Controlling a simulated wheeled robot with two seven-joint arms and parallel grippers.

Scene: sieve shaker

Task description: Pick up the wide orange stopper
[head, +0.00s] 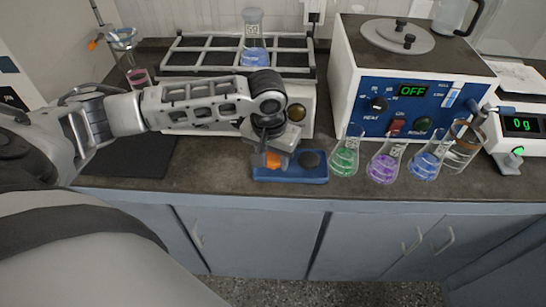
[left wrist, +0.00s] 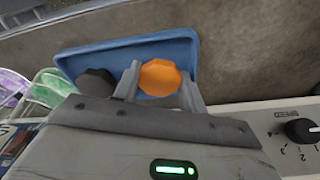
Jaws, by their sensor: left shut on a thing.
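The wide orange stopper (head: 272,160) is at the left part of a small blue tray (head: 303,180) near the counter's front edge. In the left wrist view the orange stopper (left wrist: 160,77) sits between the two fingers of my left gripper (left wrist: 160,92), over the blue tray (left wrist: 185,48). My left gripper (head: 272,155) is shut on the stopper from above. I cannot tell whether the stopper still touches the tray. A black stopper (head: 310,159) stands on the tray beside it, and also shows in the left wrist view (left wrist: 97,80). My right gripper is not in view.
Flasks with green (head: 344,157), purple (head: 383,168) and blue (head: 425,166) liquid and an empty beaker (head: 460,150) stand close right of the tray. Behind them is a blue-fronted heater box (head: 410,75) reading OFF. A rack (head: 190,58) holding a flask (head: 254,50) stands at the back.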

